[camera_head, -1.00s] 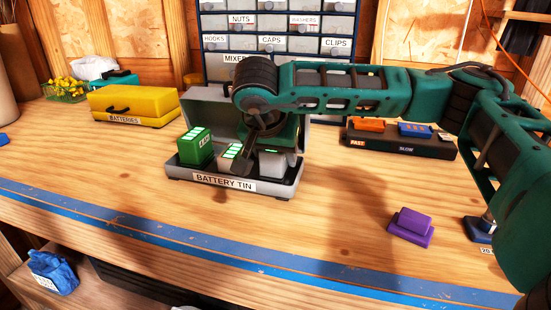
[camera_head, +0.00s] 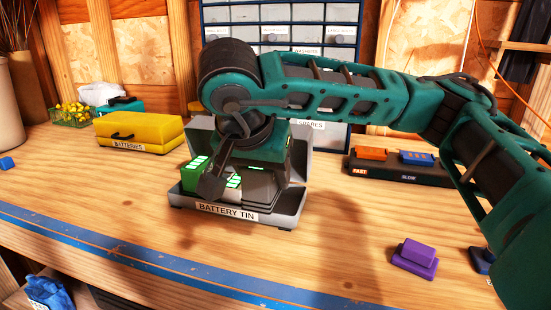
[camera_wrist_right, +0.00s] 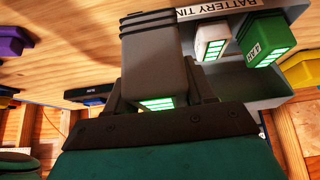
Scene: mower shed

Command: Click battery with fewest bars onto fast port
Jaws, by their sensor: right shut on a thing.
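My right gripper (camera_wrist_right: 160,85) is shut on a grey battery (camera_wrist_right: 150,50), which shows lit green bars at its end near the jaws. In the head view the grey battery (camera_head: 260,187) is at the right part of the open battery tin (camera_head: 290,219), partly hidden by my arm. I cannot tell if it clears the tin floor. A white battery (camera_wrist_right: 211,40) and a green battery (camera_wrist_right: 268,38), both with green bars, are beside it in the tin. The black charger (camera_head: 440,176) has FAST at its left and SLOW at its right. My left gripper is not in view.
An orange block (camera_head: 371,153) is at the FAST end of the charger and a blue one (camera_head: 417,158) by SLOW. A yellow BATTERIES case (camera_head: 140,132) is back left. A purple block (camera_head: 415,257) is front right. Bench between tin and charger is clear.

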